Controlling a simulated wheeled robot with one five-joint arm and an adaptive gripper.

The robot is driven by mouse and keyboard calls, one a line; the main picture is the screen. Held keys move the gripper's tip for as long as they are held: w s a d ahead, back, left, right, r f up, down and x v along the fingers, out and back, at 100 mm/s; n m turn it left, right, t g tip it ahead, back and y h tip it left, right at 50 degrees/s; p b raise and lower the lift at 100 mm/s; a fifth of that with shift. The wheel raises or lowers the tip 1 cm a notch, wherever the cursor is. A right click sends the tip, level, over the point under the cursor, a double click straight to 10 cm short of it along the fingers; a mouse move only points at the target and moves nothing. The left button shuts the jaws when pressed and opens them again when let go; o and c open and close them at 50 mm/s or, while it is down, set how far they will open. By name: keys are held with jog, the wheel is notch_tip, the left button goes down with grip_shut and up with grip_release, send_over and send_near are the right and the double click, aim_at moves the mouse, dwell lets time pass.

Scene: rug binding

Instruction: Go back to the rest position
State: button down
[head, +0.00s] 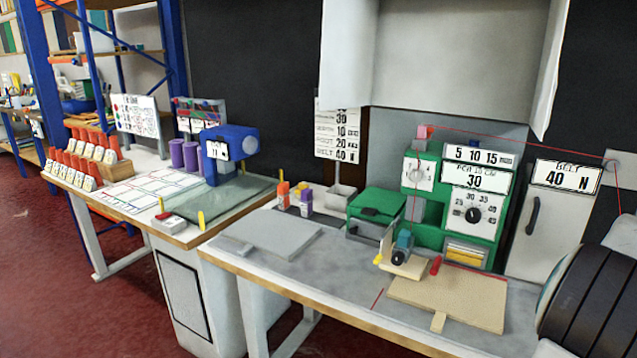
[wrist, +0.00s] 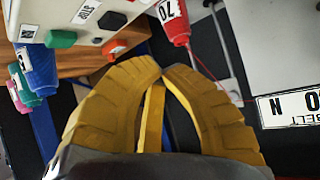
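My gripper (wrist: 162,70) shows in the wrist view with two ribbed yellow fingers. Their tips come together at the middle, with nothing clearly held between them. A narrow yellow strip and a dark gap show between the fingers lower down. A red bottle-like thing (wrist: 173,22) marked 70 is just beyond the tips, apart from them as far as I can tell. My gripper does not show in the head view.
The right bench (head: 340,300) bears a green machine (head: 430,220), a grey plate (head: 270,238) and a beige mat (head: 450,300). A red thread runs from the machine to the right. A large dark ribbed drum (head: 590,300) fills the right edge. Red floor (head: 50,270) is clear at left.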

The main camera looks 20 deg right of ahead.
jog(key=w+a+r+n+t+y+p, duration=0.1)
jog(key=w+a+r+n+y+p, duration=0.15)
jog(key=w+a, duration=0.5)
jog(key=w+a+r+n+t+y+p, duration=0.1)
jog(key=w+a+n+p, duration=0.2)
jog(key=a, duration=0.8)
jog(key=w+a+r+n+t+y+p, duration=0.1)
jog(key=w+a+r+n+y+p, duration=0.1)
jog(key=w+a, duration=0.65)
jog(key=s+a+n+y+p, duration=0.1)
jog(key=s+a+n+p, duration=0.1)
jog(key=a, duration=0.6)
jog(key=s+a+n+y+p, duration=0.2)
jog(key=a, duration=0.7)
jog(key=s+a+n+g+y+p, duration=0.1)
jog(key=s+a+n+y+p, duration=0.1)
jog(key=s+a+n, duration=0.3)
jog(key=s+a+p, duration=0.1)
jog(key=s+a, duration=0.3)
jog(key=a, duration=0.3)
jog(key=shift+s+f+g+p, duration=0.2)
jog(key=shift+s+g+p, duration=0.1)
jog(key=shift+p, duration=0.1)
jog(key=shift+a, duration=0.1)
